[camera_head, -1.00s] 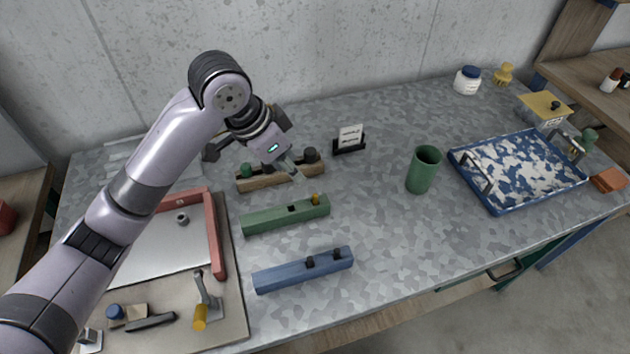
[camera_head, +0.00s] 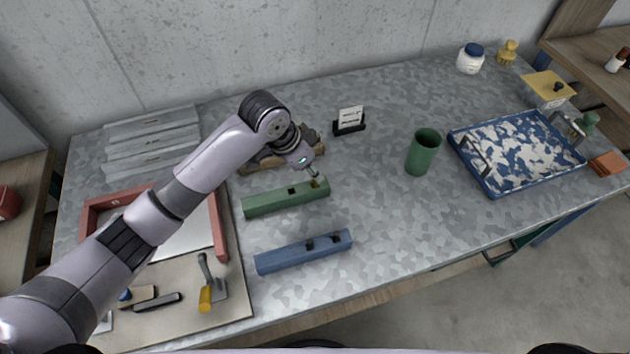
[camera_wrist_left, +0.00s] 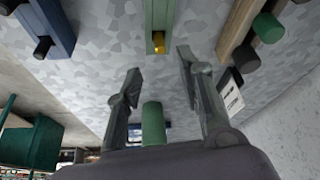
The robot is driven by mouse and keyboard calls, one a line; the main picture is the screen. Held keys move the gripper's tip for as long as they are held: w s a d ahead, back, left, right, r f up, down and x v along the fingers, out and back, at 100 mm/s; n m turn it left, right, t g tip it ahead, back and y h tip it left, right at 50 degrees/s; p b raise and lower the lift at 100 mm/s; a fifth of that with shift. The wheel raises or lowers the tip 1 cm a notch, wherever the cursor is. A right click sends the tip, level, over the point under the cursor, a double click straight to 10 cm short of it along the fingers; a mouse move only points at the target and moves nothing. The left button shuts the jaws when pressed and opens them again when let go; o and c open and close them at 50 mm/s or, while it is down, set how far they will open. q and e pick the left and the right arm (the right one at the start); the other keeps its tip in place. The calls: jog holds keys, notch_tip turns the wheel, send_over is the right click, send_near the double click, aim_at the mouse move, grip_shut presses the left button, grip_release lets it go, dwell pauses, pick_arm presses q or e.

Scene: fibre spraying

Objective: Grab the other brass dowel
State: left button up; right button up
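The brass dowel (camera_head: 316,183) stands in the right end of the green block (camera_head: 285,198). It also shows in the left wrist view (camera_wrist_left: 158,42), at the block's end. My left gripper (camera_head: 313,174) is over that end, pointing down toward the dowel and partly covering it in the head view. In the left wrist view its fingers (camera_wrist_left: 158,63) are spread with nothing between them, and the dowel lies beyond their tips. A dark spot, perhaps an empty hole, shows near the green block's middle. My right gripper is out of view.
The blue block (camera_head: 290,256) with dark pegs lies in front and a wooden block (camera_head: 262,160) behind, partly hidden by my arm. A small sign (camera_head: 349,121), green cup (camera_head: 423,152) and blue tray (camera_head: 490,187) stand to the right. Bare tabletop lies between block and cup.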

aim_at(315, 185)
pick_arm(q)
jog(key=shift+f+p, duration=0.3)
jog(key=shift+f, duration=0.15)
jog(key=x, duration=0.1)
jog(key=p+x, duration=0.1)
jog(key=x, duration=0.1)
jog(key=shift+a+f, duration=0.3)
jog(key=shift+w+d+f, duration=0.1)
jog(key=shift+f, duration=0.3)
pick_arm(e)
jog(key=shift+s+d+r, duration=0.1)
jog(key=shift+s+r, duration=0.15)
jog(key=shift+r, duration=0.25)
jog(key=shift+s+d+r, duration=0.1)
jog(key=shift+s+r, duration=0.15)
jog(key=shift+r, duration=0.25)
pick_arm(q)
grip_shut()
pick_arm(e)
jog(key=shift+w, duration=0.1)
